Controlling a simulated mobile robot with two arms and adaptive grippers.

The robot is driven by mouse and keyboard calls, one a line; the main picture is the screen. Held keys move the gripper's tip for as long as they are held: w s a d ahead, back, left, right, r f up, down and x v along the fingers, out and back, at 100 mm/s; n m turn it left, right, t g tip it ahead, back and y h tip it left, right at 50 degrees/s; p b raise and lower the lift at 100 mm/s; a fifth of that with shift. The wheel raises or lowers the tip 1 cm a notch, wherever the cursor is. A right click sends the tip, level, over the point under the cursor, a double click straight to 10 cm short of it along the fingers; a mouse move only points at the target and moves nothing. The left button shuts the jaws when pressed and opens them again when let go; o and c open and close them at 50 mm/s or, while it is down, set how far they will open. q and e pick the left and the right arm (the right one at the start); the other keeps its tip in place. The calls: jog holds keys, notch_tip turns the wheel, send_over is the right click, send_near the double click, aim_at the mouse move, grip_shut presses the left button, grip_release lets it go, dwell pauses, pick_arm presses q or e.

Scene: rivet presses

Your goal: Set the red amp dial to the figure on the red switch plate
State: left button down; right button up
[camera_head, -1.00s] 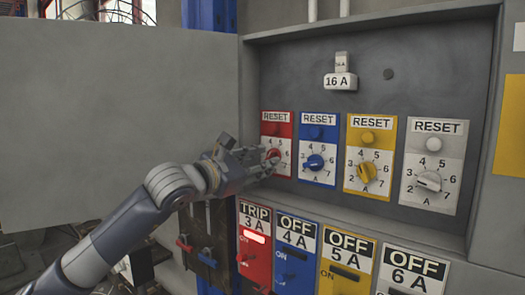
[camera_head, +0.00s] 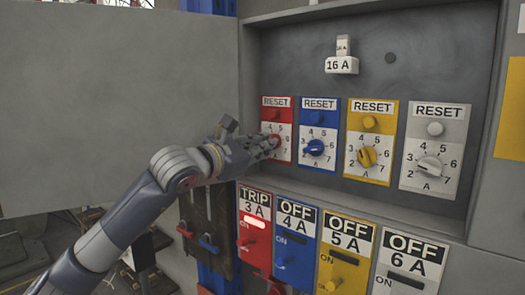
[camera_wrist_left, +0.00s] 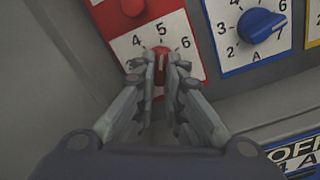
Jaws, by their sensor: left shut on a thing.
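The red amp dial (camera_head: 275,141) sits on the red panel under a RESET label, leftmost in the row of dials. My left gripper (camera_head: 269,146) is at it. In the left wrist view the two fingers of the left gripper (camera_wrist_left: 161,68) are closed on either side of the red dial (camera_wrist_left: 160,54). The figures 4, 5 and 6 show around its upper side; the fingers hide the lower figures. Its pointer is hard to read, but a pale mark seems to face up near 5. The red switch plate (camera_head: 254,226) reads TRIP 3 A. My right gripper is not in view.
Blue (camera_head: 315,148), yellow (camera_head: 367,157) and white (camera_head: 430,166) dials stand to the right, with RESET buttons above. Blue, yellow and white OFF switch plates lie below. A large grey door (camera_head: 120,110) stands open at left. A white 16 A block (camera_head: 342,66) sits above.

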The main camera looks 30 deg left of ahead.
pick_arm(q)
jog(key=shift+f, duration=0.1)
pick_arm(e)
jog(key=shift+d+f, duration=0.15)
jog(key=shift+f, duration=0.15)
pick_arm(q)
jog(key=c, duration=1.7)
grip_release()
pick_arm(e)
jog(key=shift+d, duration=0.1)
pick_arm(q)
jog(key=shift+s+a, duration=0.15)
jog(key=shift+s, duration=1.85)
jog(key=shift+s+a, duration=0.15)
jog(key=shift+s, duration=1.85)
jog(key=shift+s+a, duration=0.15)
jog(key=shift+s, duration=1.85)
